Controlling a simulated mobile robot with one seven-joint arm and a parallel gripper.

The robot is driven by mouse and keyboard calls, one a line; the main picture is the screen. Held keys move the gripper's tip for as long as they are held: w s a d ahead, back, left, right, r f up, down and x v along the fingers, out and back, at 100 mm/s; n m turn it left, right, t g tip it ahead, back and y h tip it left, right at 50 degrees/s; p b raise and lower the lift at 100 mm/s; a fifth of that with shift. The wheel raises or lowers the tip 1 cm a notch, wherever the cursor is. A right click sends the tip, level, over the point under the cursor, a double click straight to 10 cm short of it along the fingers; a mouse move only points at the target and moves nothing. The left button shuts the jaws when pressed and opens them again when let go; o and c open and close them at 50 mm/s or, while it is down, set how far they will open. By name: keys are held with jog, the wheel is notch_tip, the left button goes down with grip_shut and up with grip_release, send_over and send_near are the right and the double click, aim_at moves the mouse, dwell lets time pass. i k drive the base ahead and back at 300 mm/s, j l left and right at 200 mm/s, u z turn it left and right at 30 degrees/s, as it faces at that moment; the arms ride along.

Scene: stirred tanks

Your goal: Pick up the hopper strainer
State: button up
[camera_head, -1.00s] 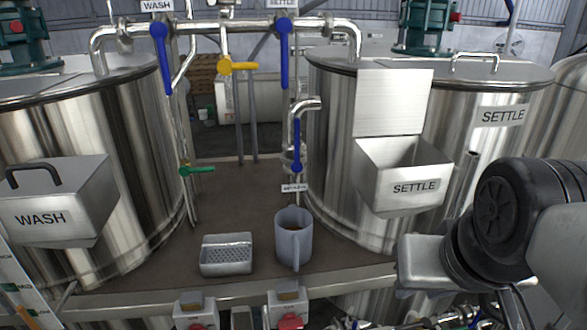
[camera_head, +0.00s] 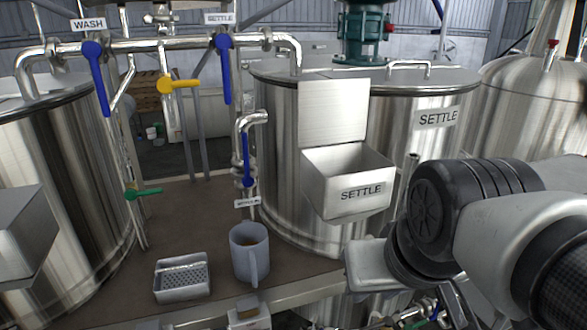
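A small grey rectangular box with an open top and a perforated floor, which looks like the hopper strainer (camera_head: 182,291), sits on the brown platform near its front edge. It looks empty. A grey mug (camera_head: 250,262) with brownish contents stands just right of it, a small gap apart. The open steel hopper marked SETTLE (camera_head: 347,204) hangs on the right tank with its lid raised; its floor is hidden. My arm fills the lower right, to the right of the strainer and mug. I cannot make out my gripper's fingers in this view.
The SETTLE tank (camera_head: 282,160) stands behind the hopper, and another steel tank (camera_head: 65,190) is on the left. The brown platform (camera_head: 185,220) is clear behind the strainer.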

aim_at(182, 278)
jog(key=k+j+u, duration=0.15)
jog(key=j+u, duration=0.15)
jog(key=u, duration=0.15)
jog(key=i+j+u, duration=0.25)
jog(key=u, duration=0.2)
jog(key=i+l, duration=0.05)
jog(key=i, duration=0.05)
